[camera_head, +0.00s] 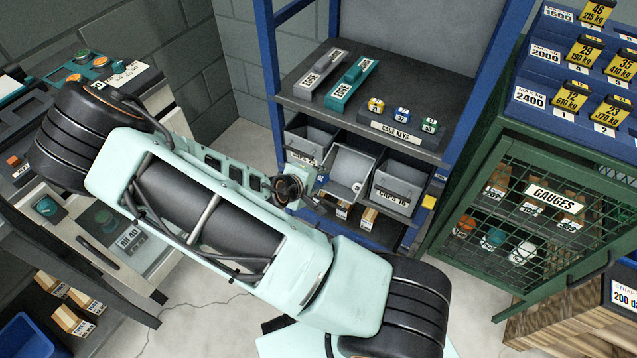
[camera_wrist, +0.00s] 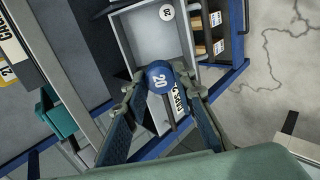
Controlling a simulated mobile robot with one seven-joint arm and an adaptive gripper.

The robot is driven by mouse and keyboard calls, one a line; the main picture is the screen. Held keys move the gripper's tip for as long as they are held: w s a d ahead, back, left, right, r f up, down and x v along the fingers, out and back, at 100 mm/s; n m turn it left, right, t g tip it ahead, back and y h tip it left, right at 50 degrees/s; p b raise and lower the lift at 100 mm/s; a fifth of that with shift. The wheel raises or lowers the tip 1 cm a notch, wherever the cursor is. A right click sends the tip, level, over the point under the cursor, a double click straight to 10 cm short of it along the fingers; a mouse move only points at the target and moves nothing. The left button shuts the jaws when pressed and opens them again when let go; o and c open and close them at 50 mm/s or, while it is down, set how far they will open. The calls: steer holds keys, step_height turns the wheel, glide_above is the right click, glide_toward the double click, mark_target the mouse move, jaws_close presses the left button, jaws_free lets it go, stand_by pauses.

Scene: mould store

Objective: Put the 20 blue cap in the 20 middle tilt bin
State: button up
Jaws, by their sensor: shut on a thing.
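The blue cap (camera_wrist: 158,78), marked 20, is between the fingertips of my gripper (camera_wrist: 160,88) in the wrist view. My gripper is shut on it. The middle tilt bin (camera_wrist: 126,30) is grey and tipped open, and the cap overlaps its front edge in this view; the height between them is unclear. A pale round disc (camera_wrist: 166,12) marked 20 is inside the bin. The bin's front label is partly covered by a finger. In the head view the middle bin (camera_head: 343,165) stands open between two others; I cannot make out the blue cap there.
The left bin (camera_head: 312,134) and right bin (camera_head: 398,178), labelled CAPS 16, flank the middle one. Blue rack posts (camera_head: 460,105) and a green gauge cage (camera_head: 500,185) stand right.

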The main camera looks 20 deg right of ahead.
steer(key=shift+b+x, duration=3.05)
steer(key=shift+x, duration=0.4)
steer(key=shift+b+x, duration=0.7)
steer(key=shift+x, duration=0.15)
steer(key=shift+f+b, duration=0.2)
steer(key=shift+b, duration=0.5)
steer(key=shift+r+b, duration=0.1)
steer(key=shift+b, duration=0.4)
steer(key=shift+b+x, duration=3.6)
steer(key=shift+x, duration=2.45)
